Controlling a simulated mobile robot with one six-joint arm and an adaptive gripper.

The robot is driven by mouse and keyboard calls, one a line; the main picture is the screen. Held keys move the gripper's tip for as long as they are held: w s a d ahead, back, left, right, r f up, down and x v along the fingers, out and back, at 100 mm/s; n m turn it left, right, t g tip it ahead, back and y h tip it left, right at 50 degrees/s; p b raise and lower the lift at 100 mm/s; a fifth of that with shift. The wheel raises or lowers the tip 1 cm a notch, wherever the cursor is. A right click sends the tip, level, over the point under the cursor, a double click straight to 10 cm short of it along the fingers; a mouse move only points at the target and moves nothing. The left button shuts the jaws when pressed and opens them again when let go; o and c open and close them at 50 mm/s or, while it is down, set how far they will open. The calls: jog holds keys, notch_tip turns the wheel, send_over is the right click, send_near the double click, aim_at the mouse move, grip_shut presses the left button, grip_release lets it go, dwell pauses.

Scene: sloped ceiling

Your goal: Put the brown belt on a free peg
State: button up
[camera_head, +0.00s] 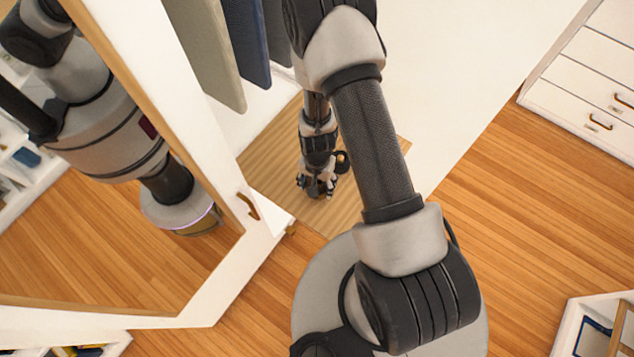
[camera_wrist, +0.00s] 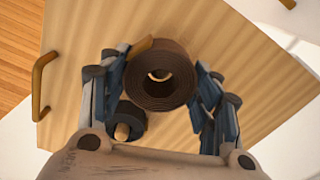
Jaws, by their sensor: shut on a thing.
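The brown belt (camera_wrist: 178,91) is a rolled coil with an ochre piece at its upper left, in the middle of the wrist view. My gripper (camera_wrist: 162,88) is shut on it, one finger on each side. In the head view my gripper (camera_head: 317,188) points down over a pale wooden panel (camera_head: 262,160); the held belt cannot be made out clearly there. A smaller dark coil (camera_wrist: 112,118) with a tan centre, perhaps a peg end, lies below left of the held belt. I cannot tell whether they touch. No free peg shows clearly.
A mirrored door (camera_head: 100,235) with a brown handle (camera_head: 248,206) stands open at left. Several garments (camera_head: 245,40) hang behind it. White drawers (camera_head: 590,80) are at upper right. A tray-like box (camera_head: 568,325) is at lower right. Wooden floor (camera_head: 500,220) is clear between.

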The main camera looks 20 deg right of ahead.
jog(key=shift+f+b, duration=1.75)
jog(key=shift+f, duration=0.2)
jog(key=o, duration=1.2)
jog(key=shift+r, duration=0.1)
